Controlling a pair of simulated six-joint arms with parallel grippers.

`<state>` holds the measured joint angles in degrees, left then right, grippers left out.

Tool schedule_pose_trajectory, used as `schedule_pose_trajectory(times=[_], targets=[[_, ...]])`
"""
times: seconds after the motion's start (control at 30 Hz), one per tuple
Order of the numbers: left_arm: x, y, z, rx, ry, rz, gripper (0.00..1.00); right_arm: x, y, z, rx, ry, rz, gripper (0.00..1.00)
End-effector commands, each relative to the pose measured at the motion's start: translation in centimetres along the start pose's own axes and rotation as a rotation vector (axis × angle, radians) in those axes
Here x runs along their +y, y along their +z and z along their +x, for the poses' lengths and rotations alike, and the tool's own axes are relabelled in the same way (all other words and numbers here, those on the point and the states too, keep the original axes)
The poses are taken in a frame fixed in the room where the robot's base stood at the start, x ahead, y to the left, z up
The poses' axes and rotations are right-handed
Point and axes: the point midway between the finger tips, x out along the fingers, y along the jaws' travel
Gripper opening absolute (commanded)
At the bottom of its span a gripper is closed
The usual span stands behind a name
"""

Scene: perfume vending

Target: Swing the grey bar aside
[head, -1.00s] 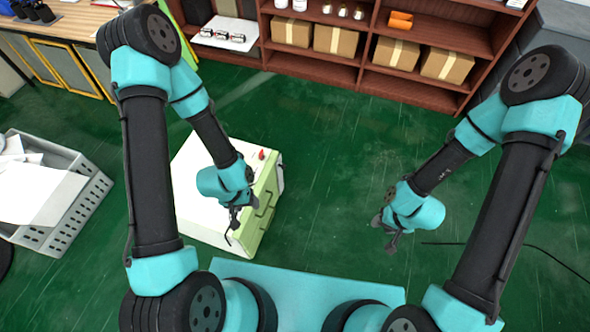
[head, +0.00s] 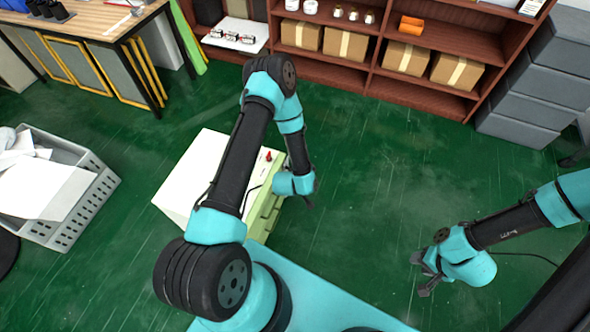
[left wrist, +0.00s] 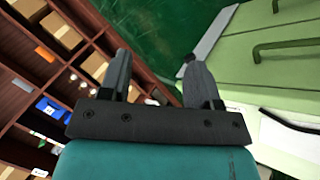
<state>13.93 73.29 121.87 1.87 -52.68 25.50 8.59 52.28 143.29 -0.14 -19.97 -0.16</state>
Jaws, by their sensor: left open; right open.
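The green and white cabinet (head: 200,165) stands on the floor left of centre in the head view, partly behind my left arm. In the left wrist view its green front (left wrist: 290,75) fills the right side, with a dark green handle (left wrist: 290,43). A grey bar (left wrist: 212,38) runs slanting along the edge of that front. My left gripper (left wrist: 157,70) is open and empty, with its right fingertip close to the bar's lower end; I cannot tell if they touch. My right gripper (head: 425,273) is open and empty over the floor, well right of the cabinet.
A brown shelf (head: 375,50) with cardboard boxes stands at the back. A grey basket (head: 85,205) with papers is at the left, a workbench (head: 95,25) at the back left. Grey bins (head: 530,90) stand at the right. The green floor between my arms is clear.

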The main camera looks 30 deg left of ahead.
Motion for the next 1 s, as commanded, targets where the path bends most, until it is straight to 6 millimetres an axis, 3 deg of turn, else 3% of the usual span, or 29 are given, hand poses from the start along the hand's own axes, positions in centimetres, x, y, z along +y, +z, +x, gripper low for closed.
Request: schedule_pose_trajectory(times=[0.03, 0.2, 0.5, 0.73, 1.0], targets=[[-0.6, -0.1, 1.6, 0.05, 0.014, -0.051, 0.57, 0.0, 0.0, 0.0, 0.0, 0.0, 0.0, 0.43], [-2.3, -1.1, 6.0, 0.237, 0.09, -0.234, 0.57, 0.0, 0.0, 0.0, 0.0, 0.0, 0.0, 0.43], [-6.4, -0.9, 10.9, 0.547, 0.288, -0.526, 0.57, 0.0, 0.0, 0.0, 0.0, 0.0, 0.0, 0.43], [-10.1, 1.1, 12.1, 0.762, 0.491, -0.713, 0.57, 0.0, 0.0, 0.0, 0.0, 0.0, 0.0, 0.43], [-12.8, 3.5, 11.6, 0.906, 0.679, -0.825, 0.57, 0.0, 0.0, 0.0, 0.0, 0.0, 0.0, 0.43]])
